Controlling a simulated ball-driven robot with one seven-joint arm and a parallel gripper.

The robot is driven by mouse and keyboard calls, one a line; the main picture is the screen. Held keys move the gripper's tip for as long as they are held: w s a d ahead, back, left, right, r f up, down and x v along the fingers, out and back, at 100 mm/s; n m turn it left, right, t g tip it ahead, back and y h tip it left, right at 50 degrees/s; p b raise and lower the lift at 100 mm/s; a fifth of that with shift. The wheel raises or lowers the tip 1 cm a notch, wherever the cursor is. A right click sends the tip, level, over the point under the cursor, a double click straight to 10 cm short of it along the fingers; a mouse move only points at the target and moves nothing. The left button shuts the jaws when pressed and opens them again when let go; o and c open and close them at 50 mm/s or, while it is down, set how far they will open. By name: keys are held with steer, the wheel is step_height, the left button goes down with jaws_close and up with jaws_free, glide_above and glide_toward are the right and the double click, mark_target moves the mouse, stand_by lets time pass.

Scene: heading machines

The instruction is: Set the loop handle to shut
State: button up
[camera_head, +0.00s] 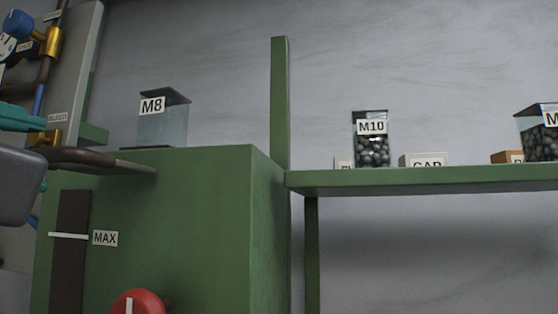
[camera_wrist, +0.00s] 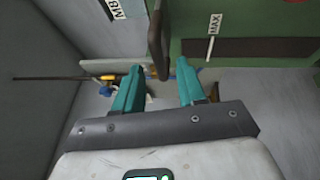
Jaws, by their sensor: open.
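My gripper (camera_head: 44,152) is at the left edge of the head view, in front of the piping, with teal fingers. In the wrist view my gripper (camera_wrist: 160,70) is open, fingers apart and pointing away. A thick dark brown bar (camera_wrist: 155,40) reaches down to the gap between the fingertips. In the head view the brown bar (camera_head: 110,160) runs right from the gripper across the green cabinet's front. I cannot tell if it is the loop handle. A brass fitting (camera_head: 42,138) sits behind the fingers. A blue handle (camera_head: 17,25) with a brass valve (camera_head: 52,41) is higher on the pipe.
The green cabinet (camera_head: 200,215) carries a MAX label (camera_head: 105,238) and a red knob (camera_head: 138,302). A clear M8 bin (camera_head: 163,122) stands on top. A green shelf (camera_head: 425,180) at right holds the M10 bin (camera_head: 371,143) and small boxes.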

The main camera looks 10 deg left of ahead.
mark_target(45, 149)
steer(key=shift+p+x, duration=0.45)
steer(key=shift+x, duration=1.55)
jaws_close()
